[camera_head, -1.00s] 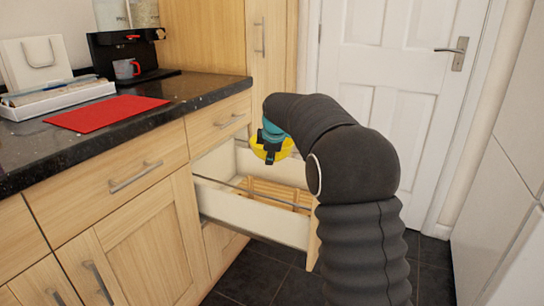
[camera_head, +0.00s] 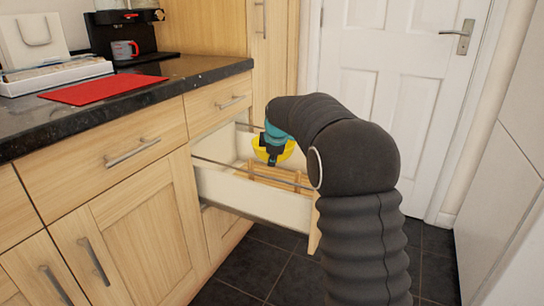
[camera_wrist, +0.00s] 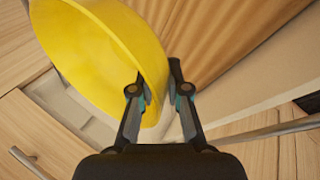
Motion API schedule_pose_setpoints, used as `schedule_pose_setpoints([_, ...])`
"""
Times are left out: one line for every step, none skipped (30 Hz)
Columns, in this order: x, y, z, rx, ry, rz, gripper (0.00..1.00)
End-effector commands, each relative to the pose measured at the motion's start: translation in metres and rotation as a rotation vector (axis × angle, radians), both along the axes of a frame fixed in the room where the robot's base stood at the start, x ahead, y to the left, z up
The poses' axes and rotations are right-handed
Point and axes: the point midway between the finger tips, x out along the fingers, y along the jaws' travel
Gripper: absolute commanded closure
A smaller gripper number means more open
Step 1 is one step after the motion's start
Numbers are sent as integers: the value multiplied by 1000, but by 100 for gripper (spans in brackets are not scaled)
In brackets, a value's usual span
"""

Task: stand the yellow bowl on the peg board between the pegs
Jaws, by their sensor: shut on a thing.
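The yellow bowl (camera_head: 262,151) is held by my gripper (camera_head: 272,157) over the open drawer in the head view. In the wrist view the bowl (camera_wrist: 95,45) fills the upper left, tilted on its side. My gripper (camera_wrist: 156,88) is shut on the bowl's rim, which lies between the fingertips. The wooden peg board (camera_head: 265,176) lies inside the drawer, with several pegs at its right part. Its slatted wood also shows in the wrist view (camera_wrist: 225,30). My arm hides part of the board, and I cannot tell whether the bowl touches it.
The open drawer (camera_head: 250,200) has pale walls and metal side rails close around the gripper. The dark counter (camera_head: 180,82) to the left carries a red mat (camera_head: 105,90), a white box (camera_head: 55,77) and a coffee machine (camera_head: 125,25). A white door (camera_head: 390,80) stands behind.

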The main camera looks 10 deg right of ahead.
Motion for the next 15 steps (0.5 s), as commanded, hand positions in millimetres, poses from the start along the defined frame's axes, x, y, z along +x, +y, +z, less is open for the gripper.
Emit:
schedule_pose_setpoints([0,0,-7,0,-1,0,100])
schedule_pose_setpoints([0,0,-9,0,-2,0,100])
schedule_pose_setpoints([0,0,-12,0,-2,0,100])
schedule_pose_setpoints([0,0,-15,0,-2,0,100])
schedule_pose_setpoints([0,0,-17,0,-3,0,100])
schedule_pose_setpoints([0,0,-21,0,-3,0,100])
schedule_pose_setpoints([0,0,-23,0,-2,0,100])
schedule_pose_setpoints([0,0,-26,0,-2,0,100])
schedule_pose_setpoints([0,0,-29,0,-2,0,100])
schedule_pose_setpoints([0,0,-32,0,-2,0,100])
schedule_pose_setpoints([0,0,-35,0,-2,0,100])
schedule_pose_setpoints([0,0,-38,0,-1,0,100])
schedule_pose_setpoints([0,0,-41,0,-1,0,100])
schedule_pose_setpoints([0,0,-43,0,-1,0,100])
schedule_pose_setpoints([0,0,-47,0,-1,0,100])
